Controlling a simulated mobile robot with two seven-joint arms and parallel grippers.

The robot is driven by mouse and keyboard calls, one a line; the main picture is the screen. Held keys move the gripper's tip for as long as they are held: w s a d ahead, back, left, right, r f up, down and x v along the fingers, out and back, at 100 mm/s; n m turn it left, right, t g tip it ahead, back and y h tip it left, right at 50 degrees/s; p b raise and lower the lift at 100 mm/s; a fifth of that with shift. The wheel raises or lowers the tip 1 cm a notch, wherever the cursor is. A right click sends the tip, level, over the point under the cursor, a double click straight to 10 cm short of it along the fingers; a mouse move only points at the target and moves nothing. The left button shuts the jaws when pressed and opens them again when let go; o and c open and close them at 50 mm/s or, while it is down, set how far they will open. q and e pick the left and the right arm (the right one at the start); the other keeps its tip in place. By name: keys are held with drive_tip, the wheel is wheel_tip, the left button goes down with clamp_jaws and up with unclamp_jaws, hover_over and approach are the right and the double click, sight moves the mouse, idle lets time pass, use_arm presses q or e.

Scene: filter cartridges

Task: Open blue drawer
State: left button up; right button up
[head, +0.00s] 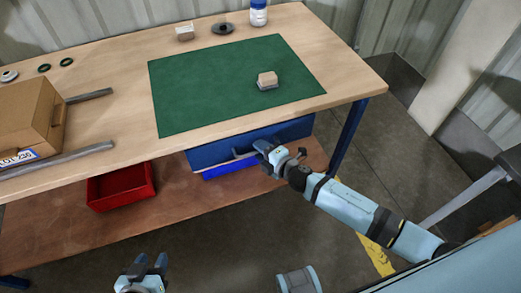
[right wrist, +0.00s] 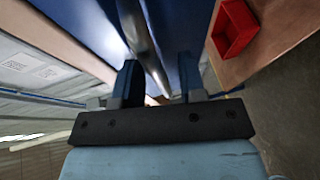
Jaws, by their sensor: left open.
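The blue drawer (head: 290,131) is under the right part of the workbench top. It looks shut, with its front close beneath the table edge. Its grey bar handle (head: 240,155) is partly hidden by my right gripper (head: 264,148), which is at the handle's right end. In the right wrist view the handle bar (right wrist: 150,60) runs between the two fingers of my right gripper (right wrist: 157,80). The fingers stand apart, with a visible gap beside the bar. My left gripper (head: 150,262) is open and empty at the bottom of the head view, away from the bench.
A bright blue bin (head: 229,169) and a red bin (head: 121,186) sit on the lower shelf (head: 130,226). A cardboard box (head: 25,115) stands at left. The floor before the drawer is clear.

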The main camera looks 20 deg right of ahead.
drive_tip(key=shift+w+a, duration=0.1)
drive_tip(key=shift+w, duration=0.15)
clamp_jaws()
drive_tip(key=shift+s, duration=0.1)
